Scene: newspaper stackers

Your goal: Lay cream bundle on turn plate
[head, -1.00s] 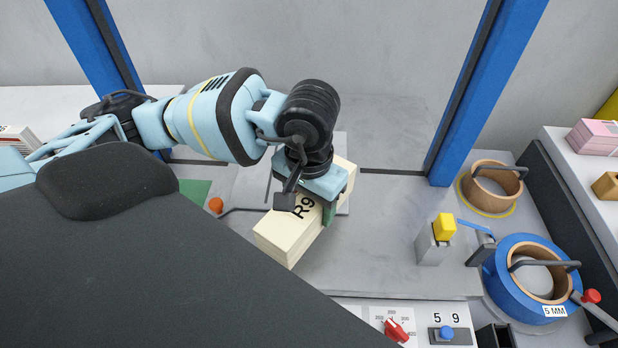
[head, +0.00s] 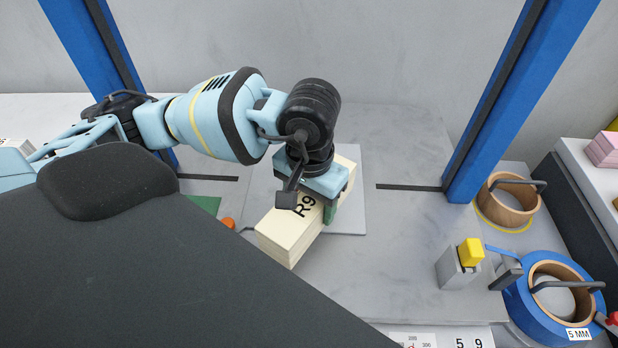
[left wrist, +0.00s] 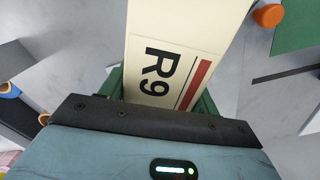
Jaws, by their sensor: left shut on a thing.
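The cream bundle (head: 287,232) is a long pale block marked "R9". My left gripper (head: 318,203) is shut on it, with green fingers on its two sides. The left wrist view shows the bundle (left wrist: 183,25) between the fingers, its "R9" label and red stripe facing up. The turn plate looks to be the light grey square plate (head: 350,215) on the table. The bundle covers part of this plate, and its near end reaches past the plate's front left. I cannot tell whether it touches the plate. My right gripper is not in view.
Blue posts (head: 495,100) stand on both sides. An orange knob (head: 228,223) and a green patch (head: 207,204) lie left of the bundle. A yellow-topped block (head: 470,252) and tape rolls (head: 548,300) are at right. The table between plate and block is clear.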

